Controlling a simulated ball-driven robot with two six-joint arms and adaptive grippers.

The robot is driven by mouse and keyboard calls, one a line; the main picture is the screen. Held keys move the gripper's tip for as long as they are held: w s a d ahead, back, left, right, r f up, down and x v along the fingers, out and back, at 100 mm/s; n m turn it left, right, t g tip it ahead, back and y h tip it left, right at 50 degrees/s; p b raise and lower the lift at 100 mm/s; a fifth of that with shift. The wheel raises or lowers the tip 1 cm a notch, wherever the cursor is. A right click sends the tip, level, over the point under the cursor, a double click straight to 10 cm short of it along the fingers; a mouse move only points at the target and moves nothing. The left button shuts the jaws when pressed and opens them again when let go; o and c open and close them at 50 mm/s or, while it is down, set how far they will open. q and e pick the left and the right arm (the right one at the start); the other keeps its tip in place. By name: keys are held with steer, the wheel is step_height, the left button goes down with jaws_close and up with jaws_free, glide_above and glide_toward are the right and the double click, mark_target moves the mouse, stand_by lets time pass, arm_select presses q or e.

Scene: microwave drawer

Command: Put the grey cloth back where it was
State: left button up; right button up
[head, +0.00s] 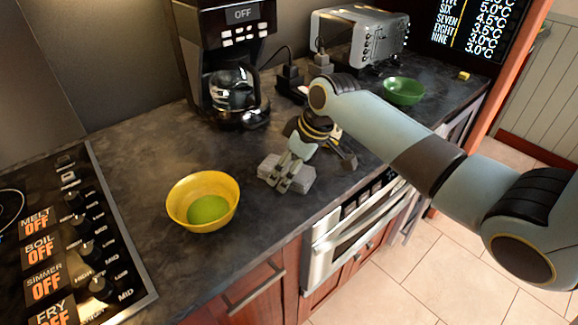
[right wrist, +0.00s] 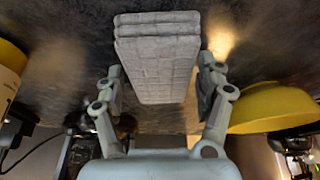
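The grey cloth (right wrist: 158,65) is a thick folded bundle between the two fingers of my right gripper (right wrist: 160,82) in the right wrist view. The fingers stand along its two long sides and appear to press on it. In the head view, the right gripper (head: 287,176) points down over the counter near its front edge, right of the yellow bowl. The cloth (head: 269,168) shows on both sides of the near finger. Whether it touches the counter is unclear. My left gripper is not in view.
The yellow bowl (head: 176,207) holds a green round thing. A coffee maker (head: 205,62) stands at the back, with a toaster (head: 358,38) and green bowl (head: 404,91) farther right. The stove (head: 75,235) is at left. An oven-like drawer (head: 350,232) sits under the counter edge.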

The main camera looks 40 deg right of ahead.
steer(key=shift+o, duration=0.7)
steer(key=shift+r, duration=0.3)
steer(key=v, duration=1.1)
steer(key=shift+s+r, duration=0.2)
steer(key=shift+r, duration=0.1)
steer(key=shift+d, duration=0.1)
